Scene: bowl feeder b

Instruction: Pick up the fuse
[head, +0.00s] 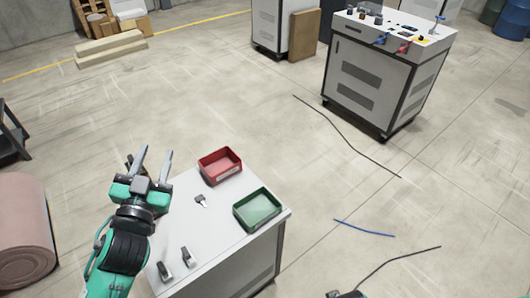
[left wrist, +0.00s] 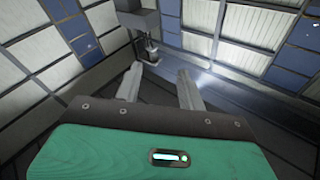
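My left gripper (head: 154,157) is open and empty, raised over the back left corner of the white-topped cabinet (head: 228,243). Its two grey fingers stand apart in the left wrist view (left wrist: 159,82), with nothing between them. A small grey piece (head: 201,200) lies on the cabinet top, right of the gripper and apart from it. Two small grey-and-dark pieces (head: 165,271) (head: 187,257) stand near the front left of the top. I cannot tell for sure which of these is the fuse. No fuse shows in the left wrist view.
A red tray (head: 220,175) and a green tray (head: 257,218) sit on the cabinet top; both look empty. A white machine cabinet (head: 378,88) stands farther back. Cables, one blue (head: 364,228), lie on the floor. A pinkish roll (head: 24,235) is at the left.

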